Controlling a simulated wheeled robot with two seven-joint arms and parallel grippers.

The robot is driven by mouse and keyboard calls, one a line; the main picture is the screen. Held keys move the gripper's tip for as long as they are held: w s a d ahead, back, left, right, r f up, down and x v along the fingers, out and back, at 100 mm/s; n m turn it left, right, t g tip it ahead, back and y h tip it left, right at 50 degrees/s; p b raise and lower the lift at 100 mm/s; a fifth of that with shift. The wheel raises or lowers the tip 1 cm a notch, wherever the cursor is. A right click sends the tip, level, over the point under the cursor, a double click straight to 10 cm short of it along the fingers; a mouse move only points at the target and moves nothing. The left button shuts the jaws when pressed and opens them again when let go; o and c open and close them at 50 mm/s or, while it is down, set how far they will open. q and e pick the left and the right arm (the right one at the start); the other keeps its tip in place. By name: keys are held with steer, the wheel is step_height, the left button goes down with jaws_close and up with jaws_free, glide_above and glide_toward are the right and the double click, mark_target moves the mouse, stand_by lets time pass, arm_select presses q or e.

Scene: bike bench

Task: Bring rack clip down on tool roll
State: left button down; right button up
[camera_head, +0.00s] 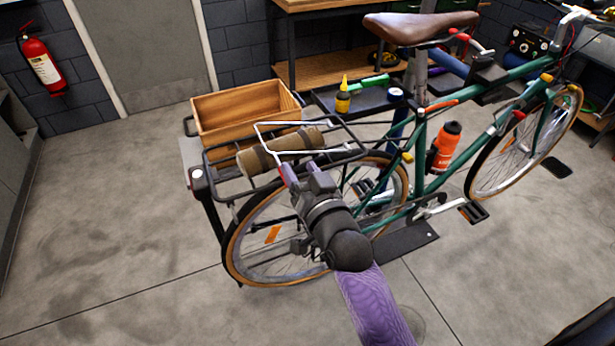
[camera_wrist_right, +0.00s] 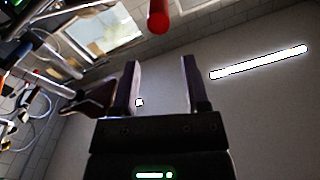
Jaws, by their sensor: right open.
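The tool roll (camera_head: 298,140), a brown roll with dark bands, lies across the black rear rack (camera_head: 222,165) of the green bicycle. The rack clip (camera_head: 278,123) is a pale wire loop, showing above and around the roll; I cannot tell whether it touches it. My right gripper (camera_head: 290,174) is beside the roll, at the near side of the rack. In the right wrist view my right gripper (camera_wrist_right: 160,88) is open, with nothing between its fingers. A red rounded end (camera_wrist_right: 158,18) shows beyond the fingertips. My left gripper is out of view.
A wooden crate (camera_head: 243,109) stands behind the roll. A tray (camera_head: 372,99) with a yellow bottle (camera_head: 343,97) is beyond the rack. The saddle (camera_head: 420,26) and frame rise to the right. The floor at left is clear.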

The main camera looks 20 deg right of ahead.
steer(key=s, duration=0.7)
steer(key=shift+s+d, duration=0.1)
